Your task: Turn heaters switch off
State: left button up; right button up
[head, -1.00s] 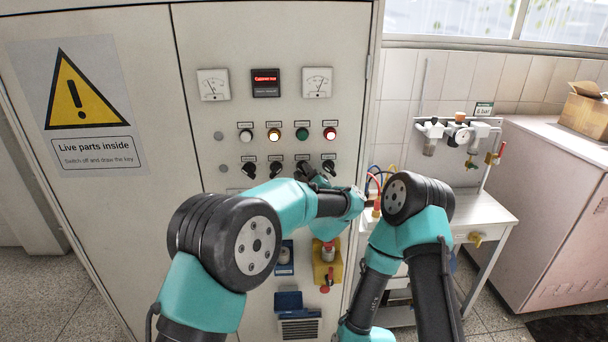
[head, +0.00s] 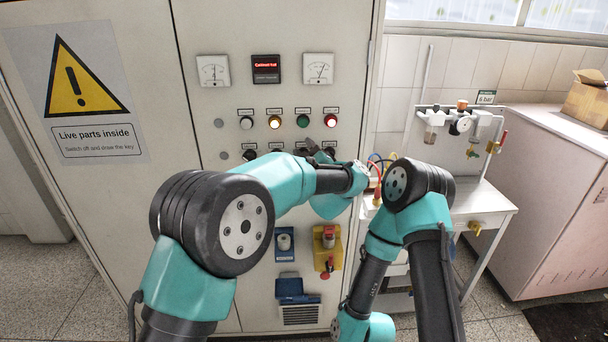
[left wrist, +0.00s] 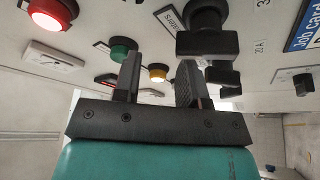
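A row of black rotary switches crosses the cabinet front (head: 200,130) below the indicator lamps. The leftmost switch (head: 250,155) shows in the head view; the middle ones are partly hidden by my left arm. My left gripper (head: 318,150) is at the right part of this row. In the left wrist view the gripper (left wrist: 160,80) is open and empty, its two fingers apart. A large black switch (left wrist: 205,38) stands just beyond the right finger, with more switches behind it. My right gripper is not in view; only its arm shows.
White, amber (head: 274,122), green (head: 303,121) and red (head: 330,121) lamps sit above the switches; amber and red glow. Two gauges and a red display (head: 266,69) are higher. A yellow-backed red switch (head: 327,245) sits lower. A bench (head: 480,208) stands right.

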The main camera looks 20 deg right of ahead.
pick_arm(q)
jog(key=s+a, duration=0.4)
jog(key=s, duration=1)
jog(key=shift+r, duration=0.4)
jog(key=shift+a, duration=0.1)
notch_tip(320, 180, down, 11)
jog(key=a+m+h, duration=0.2)
jog(key=m+h, duration=0.8)
jog(key=m, duration=1)
jog(key=shift+w+m+g, duration=0.2)
jog(key=shift+m+g, duration=0.1)
jog(key=shift+g, duration=0.1)
jog(key=shift+w, duration=0.1)
jog(key=x, duration=1.7)
jog(key=shift+w, duration=0.1)
jog(key=shift+c, duration=0.3)
